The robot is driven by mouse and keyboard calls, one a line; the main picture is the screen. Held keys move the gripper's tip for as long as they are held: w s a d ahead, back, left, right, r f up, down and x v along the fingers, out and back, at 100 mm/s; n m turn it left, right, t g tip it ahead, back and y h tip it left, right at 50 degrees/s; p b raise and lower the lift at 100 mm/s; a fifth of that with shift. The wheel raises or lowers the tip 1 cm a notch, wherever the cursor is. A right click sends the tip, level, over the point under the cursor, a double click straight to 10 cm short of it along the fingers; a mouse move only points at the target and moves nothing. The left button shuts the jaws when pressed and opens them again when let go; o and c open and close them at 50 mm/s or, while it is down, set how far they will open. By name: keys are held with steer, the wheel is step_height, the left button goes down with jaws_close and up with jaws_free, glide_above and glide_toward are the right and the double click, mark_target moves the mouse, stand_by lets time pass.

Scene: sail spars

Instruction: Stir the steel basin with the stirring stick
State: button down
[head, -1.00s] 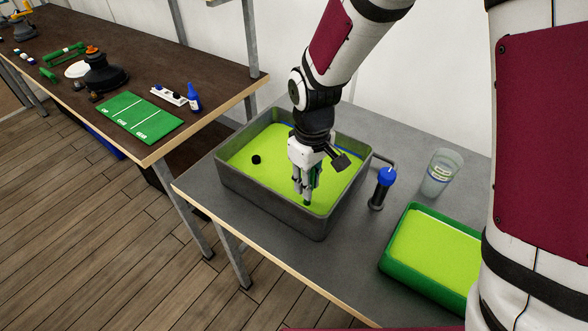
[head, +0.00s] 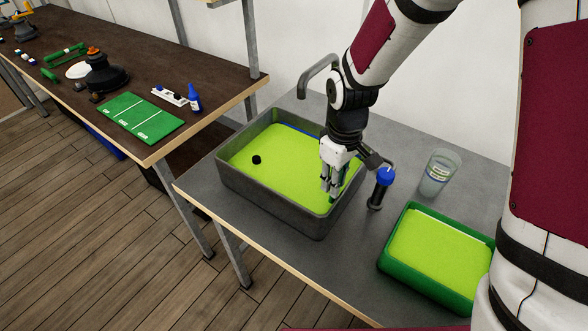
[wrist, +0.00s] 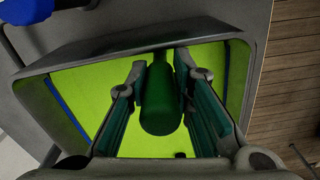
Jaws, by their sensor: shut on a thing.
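The steel basin (head: 268,207) is a grey square tub on the grey table, filled with bright yellow-green liquid. My gripper (head: 331,192) is inside the right part of the basin, pointing down, close to its right wall. In the wrist view my gripper (wrist: 160,90) is shut on the stirring stick (wrist: 160,115), a dark green rounded rod seen nearly end-on between the two fingers. The stick's lower end is hidden, so I cannot tell how deep it reaches. The basin's rim and liquid surround the fingers in the wrist view.
A blue-topped dark cylinder (head: 383,186) stands just right of the basin, near my wrist. A clear cup (head: 439,172) and a green tray (head: 402,270) of yellow-green liquid stand farther right. A grey bent spout (head: 318,72) rises behind the basin. A small black disc (head: 256,160) shows in the basin's left part.

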steer(key=shift+w+d, duration=0.3)
steer(key=shift+w, duration=0.2)
steer(key=w, duration=0.1)
steer(key=w+b, duration=0.1)
steer(key=shift+w+d, duration=0.25)
steer(key=shift+w, duration=0.05)
steer(key=shift+w+a+b, duration=0.65)
steer(key=shift+w+a, duration=0.1)
steer(key=shift+a, duration=3.35)
step_height(320, 180, up, 14)
steer(key=p, duration=0.4)
steer(key=shift+f, duration=0.1)
